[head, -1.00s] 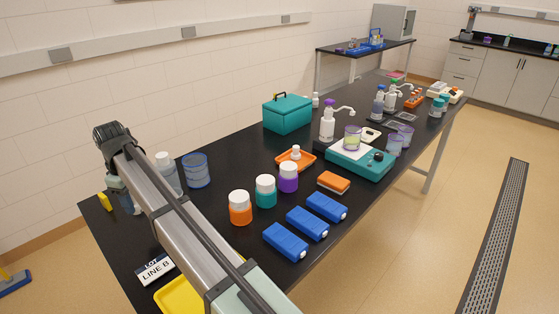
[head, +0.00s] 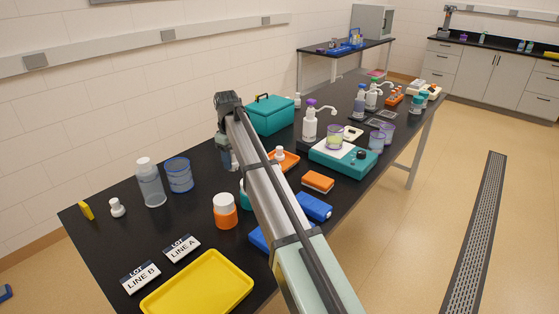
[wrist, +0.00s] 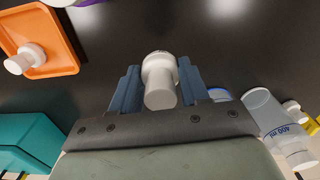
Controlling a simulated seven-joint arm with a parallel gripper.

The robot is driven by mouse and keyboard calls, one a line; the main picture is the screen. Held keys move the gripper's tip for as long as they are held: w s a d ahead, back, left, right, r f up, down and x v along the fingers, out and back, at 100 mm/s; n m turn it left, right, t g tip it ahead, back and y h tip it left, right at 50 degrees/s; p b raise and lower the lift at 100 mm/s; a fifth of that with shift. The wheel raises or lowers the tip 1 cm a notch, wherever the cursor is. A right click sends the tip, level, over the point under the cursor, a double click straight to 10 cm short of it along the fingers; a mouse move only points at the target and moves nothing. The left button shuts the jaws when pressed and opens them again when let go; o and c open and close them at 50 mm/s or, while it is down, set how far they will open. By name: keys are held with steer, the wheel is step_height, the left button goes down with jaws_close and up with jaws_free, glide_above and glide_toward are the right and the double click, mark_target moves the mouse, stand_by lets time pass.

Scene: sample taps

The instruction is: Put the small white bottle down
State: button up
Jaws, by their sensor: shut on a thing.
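My gripper (head: 231,160) hangs low over the table's back side, between the blue-rimmed beaker and the teal box. In the wrist view it is shut on a small white bottle (wrist: 160,82), held between the two blue-grey fingers. Whether this bottle touches the black table (wrist: 115,35) cannot be told. A similar white bottle (head: 280,153) stands on the orange tray (head: 291,161), which lies at the upper left in the wrist view (wrist: 52,62). Another white bottle (head: 117,207) stands at the table's left end.
A large clear bottle (head: 151,187) and the beaker (head: 179,176) stand left of my gripper; the teal box (head: 270,117) is to its right. An orange jar (head: 225,214), blue cases (head: 314,207) and a yellow tray (head: 200,290) lie nearer. Bare table surrounds the held bottle.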

mark_target(280, 159)
steer(key=w+d+m, duration=0.3)
steer(key=w+d, duration=0.3)
steer(key=d, duration=0.3)
steer(key=w+d+m, duration=0.2)
steer(key=w+d, duration=0.3)
steer(key=d, duration=0.3)
steer(key=shift+w+f+m, duration=0.2)
steer(key=shift+f+m, duration=0.65)
steer(key=shift+f, duration=0.65)
steer(key=shift+w+f+m, duration=0.2)
steer(key=shift+f+m, duration=0.7)
steer(key=shift+f, duration=0.6)
steer(key=shift+w+f+m, duration=0.2)
steer(key=shift+f+m, duration=0.65)
steer(key=shift+f, duration=0.65)
steer(key=shift+f, duration=0.15)
steer(key=o, duration=0.8)
step_height(280, 159, up, 12)
steer(key=shift+r, duration=0.2)
